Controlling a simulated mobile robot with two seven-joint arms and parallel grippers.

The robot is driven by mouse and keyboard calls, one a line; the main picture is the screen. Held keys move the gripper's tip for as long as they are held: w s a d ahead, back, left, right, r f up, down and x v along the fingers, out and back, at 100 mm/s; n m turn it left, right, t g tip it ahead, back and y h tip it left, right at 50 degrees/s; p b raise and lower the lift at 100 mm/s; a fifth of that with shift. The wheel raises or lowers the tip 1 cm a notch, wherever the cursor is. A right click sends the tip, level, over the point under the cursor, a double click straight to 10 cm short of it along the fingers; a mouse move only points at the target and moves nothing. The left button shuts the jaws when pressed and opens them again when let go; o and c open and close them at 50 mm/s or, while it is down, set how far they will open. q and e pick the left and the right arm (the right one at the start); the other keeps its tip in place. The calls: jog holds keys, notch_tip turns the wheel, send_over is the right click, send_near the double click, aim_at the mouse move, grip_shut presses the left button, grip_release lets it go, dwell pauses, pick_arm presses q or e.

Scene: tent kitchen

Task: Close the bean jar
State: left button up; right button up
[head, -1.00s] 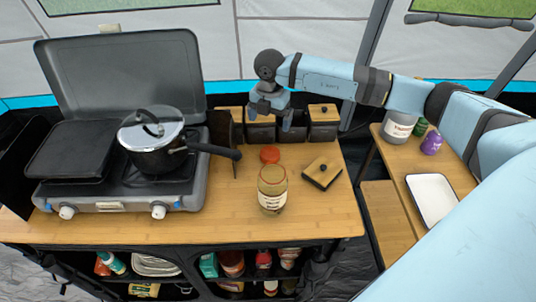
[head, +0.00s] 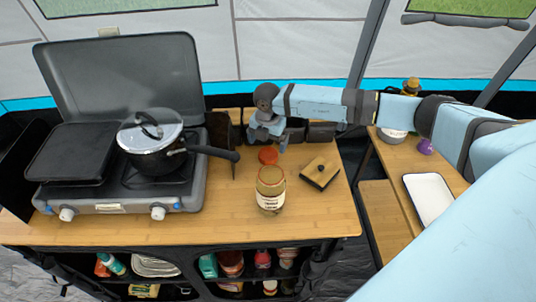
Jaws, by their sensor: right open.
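The bean jar (head: 270,190) is a glass jar with a pale label, standing upright on the wooden counter right of the stove. No lid shows on its top. A round red lid (head: 268,155) lies on the counter just behind the jar. My right gripper (head: 267,142) is above and behind the red lid, pointing down, with its fingers apart and nothing seen between them. I cannot tell its exact height over the lid. My left gripper is not in view.
Dark canisters (head: 297,130) stand behind my gripper. The pot (head: 152,145) on the stove (head: 185,200) points its handle toward this area. The counter's front right is clear.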

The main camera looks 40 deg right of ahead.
aim_at(268, 154)
notch_tip(268, 154, down, 5)
jog(key=shift+f+p, duration=0.1)
jog(key=shift+p, duration=0.45)
jog(key=c, duration=1)
